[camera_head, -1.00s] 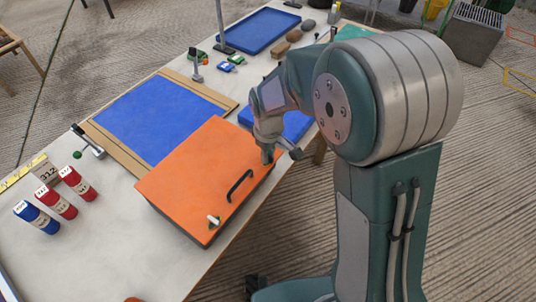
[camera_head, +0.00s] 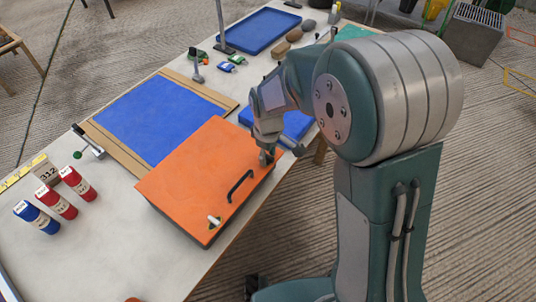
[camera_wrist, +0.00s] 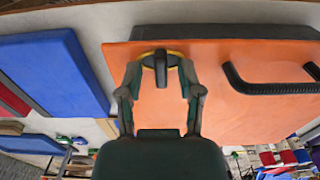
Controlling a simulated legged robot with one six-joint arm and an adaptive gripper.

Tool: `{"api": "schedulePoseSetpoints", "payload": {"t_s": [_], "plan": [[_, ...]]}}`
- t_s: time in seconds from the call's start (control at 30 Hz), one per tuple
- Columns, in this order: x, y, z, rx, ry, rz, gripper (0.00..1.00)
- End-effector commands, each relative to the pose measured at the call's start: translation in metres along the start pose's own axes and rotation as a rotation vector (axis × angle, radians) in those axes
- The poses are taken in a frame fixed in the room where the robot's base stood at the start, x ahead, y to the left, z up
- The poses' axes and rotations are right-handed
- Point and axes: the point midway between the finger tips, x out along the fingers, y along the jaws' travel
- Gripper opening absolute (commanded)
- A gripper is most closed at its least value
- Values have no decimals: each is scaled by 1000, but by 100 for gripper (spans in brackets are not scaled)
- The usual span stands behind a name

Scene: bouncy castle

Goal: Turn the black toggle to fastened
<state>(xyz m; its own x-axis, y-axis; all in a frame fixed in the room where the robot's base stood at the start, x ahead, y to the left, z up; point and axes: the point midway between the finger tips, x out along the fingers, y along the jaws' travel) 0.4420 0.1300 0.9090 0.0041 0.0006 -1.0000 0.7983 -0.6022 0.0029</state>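The black toggle (camera_wrist: 161,66) stands on a yellow ring on the orange panel (camera_wrist: 215,65) in the wrist view. My gripper (camera_wrist: 160,76) is open, with one finger on each side of the toggle and a gap visible between them. I cannot tell whether a fingertip touches the ring or toggle. In the head view my gripper (camera_head: 266,158) is at the right edge of the orange panel (camera_head: 195,170); it hides the toggle there.
A black handle (camera_head: 240,186) and a small white knob (camera_head: 214,221) are on the orange panel. A blue panel (camera_head: 165,118) lies beside it. A blue tray (camera_head: 258,30) lies at the back.

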Motion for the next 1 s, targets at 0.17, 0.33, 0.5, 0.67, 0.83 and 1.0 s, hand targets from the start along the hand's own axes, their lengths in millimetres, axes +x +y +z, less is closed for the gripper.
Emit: {"api": "schedulePoseSetpoints", "payload": {"t_s": [0.17, 0.33, 0.5, 0.67, 0.83, 1.0], "plan": [[0, 0, 1, 1, -3, -2, 50], [-4, 0, 1, 1, -2, -2, 50], [-30, 0, 0, 1, 1, 0, 50], [-64, 0, -1, 1, 1, 1, 50], [-96, 0, -2, 1, 0, 1, 50], [-114, 0, -2, 1, -3, -1, 50]]}}
